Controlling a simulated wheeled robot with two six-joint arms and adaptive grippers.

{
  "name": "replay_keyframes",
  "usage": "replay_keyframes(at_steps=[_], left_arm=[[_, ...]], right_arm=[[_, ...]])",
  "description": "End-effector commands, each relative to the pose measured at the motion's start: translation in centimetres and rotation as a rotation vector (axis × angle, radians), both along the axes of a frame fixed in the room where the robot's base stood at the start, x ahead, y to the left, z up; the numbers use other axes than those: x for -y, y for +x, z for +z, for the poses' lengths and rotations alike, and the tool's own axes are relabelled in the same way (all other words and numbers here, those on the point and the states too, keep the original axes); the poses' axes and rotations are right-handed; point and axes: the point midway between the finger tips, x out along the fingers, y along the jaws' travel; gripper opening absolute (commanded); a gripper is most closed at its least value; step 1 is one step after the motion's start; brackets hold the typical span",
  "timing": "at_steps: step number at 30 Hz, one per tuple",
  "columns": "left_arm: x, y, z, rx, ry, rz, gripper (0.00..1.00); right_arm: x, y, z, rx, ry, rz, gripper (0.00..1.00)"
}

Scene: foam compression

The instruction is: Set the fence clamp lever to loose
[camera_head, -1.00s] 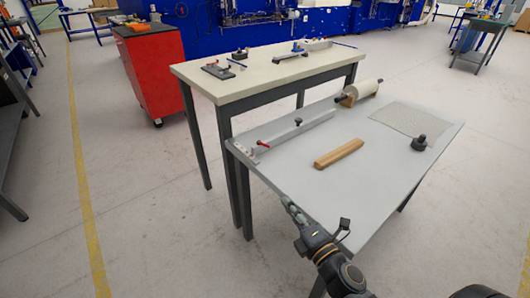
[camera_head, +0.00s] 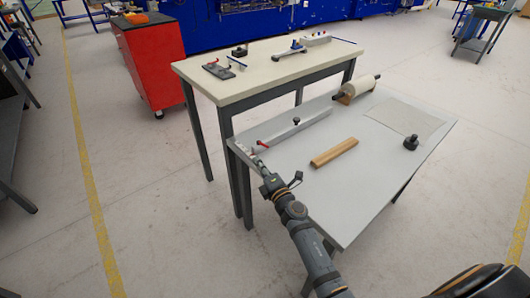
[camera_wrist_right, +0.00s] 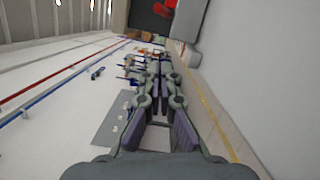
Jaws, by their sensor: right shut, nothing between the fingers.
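My right gripper (camera_head: 256,157) is shut and empty, just in front of the lever at the table's left corner. Whether it touches the lever cannot be told. The right wrist view shows its fingers (camera_wrist_right: 158,75) together; the lever cannot be made out clearly there. My left gripper is not in view.
A wooden bar (camera_head: 334,153), a roll on a stand (camera_head: 357,88), a thin sheet (camera_head: 405,117) and a black knobbed weight (camera_head: 411,142) are on the grey table (camera_head: 350,205). A beige bench (camera_head: 265,82) with tools stands behind, beside a red cabinet (camera_head: 152,62).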

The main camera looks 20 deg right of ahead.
Motion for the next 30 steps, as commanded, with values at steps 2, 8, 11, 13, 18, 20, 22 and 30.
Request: replay_keyframes(at_steps=[2, 8, 11, 13, 18, 20, 22, 30], left_arm=[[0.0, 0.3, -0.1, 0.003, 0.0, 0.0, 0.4], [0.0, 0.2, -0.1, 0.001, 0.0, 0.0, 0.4], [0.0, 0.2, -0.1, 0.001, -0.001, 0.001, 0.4], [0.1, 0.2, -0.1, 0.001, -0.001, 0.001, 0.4], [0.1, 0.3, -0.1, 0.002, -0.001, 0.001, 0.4], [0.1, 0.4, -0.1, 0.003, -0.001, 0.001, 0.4], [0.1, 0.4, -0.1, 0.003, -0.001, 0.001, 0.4], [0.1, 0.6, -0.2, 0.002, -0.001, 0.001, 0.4]], right_arm=[[-0.3, 1.7, 0.1, 0.002, 0.001, -0.001, 0.0], [2.3, 2.9, 0.6, 0.0, -0.003, 0.0, 0.0], [3.0, 3.2, 0.7, 0.0, -0.003, 0.0, 0.0], [3.3, 3.3, 0.8, -0.001, -0.001, 0.0, 0.0], [3.4, 3.3, 0.8, -0.001, 0.0, 0.0, 0.0], [3.4, 3.3, 0.8, -0.001, 0.0, -0.001, 0.0], [3.4, 3.3, 0.8, -0.001, 0.0, 0.0, 0.0], [3.6, 3.5, 0.7, 0.003, -0.005, 0.076, 0.0]])
